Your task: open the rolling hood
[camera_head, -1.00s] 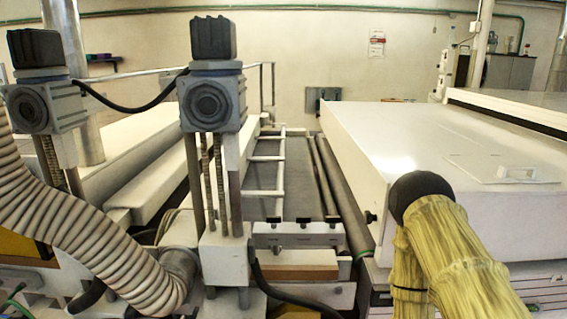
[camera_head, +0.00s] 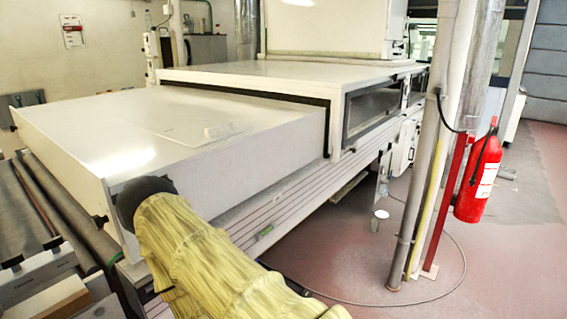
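The rolling hood (camera_head: 90,125) is a low, wide, cream-white cover at the left and middle of the head view. A small raised handle-like piece (camera_head: 222,131) sits on its flat top, toward the right side. Its far right edge meets a larger white housing (camera_head: 300,82) with a dark opening edge. My arm, in a yellow sleeve with a dark rounded joint, crosses in front of the hood's near corner and hides part of it. I cannot tell whether the arm touches the hood. My gripper is not in view.
A red fire extinguisher (camera_head: 478,178) hangs by grey posts (camera_head: 430,150) at the right. A cable (camera_head: 440,295) curves over the reddish floor (camera_head: 345,240). Rollers (camera_head: 45,205) lie left of the hood. Open floor lies between the machine and the posts.

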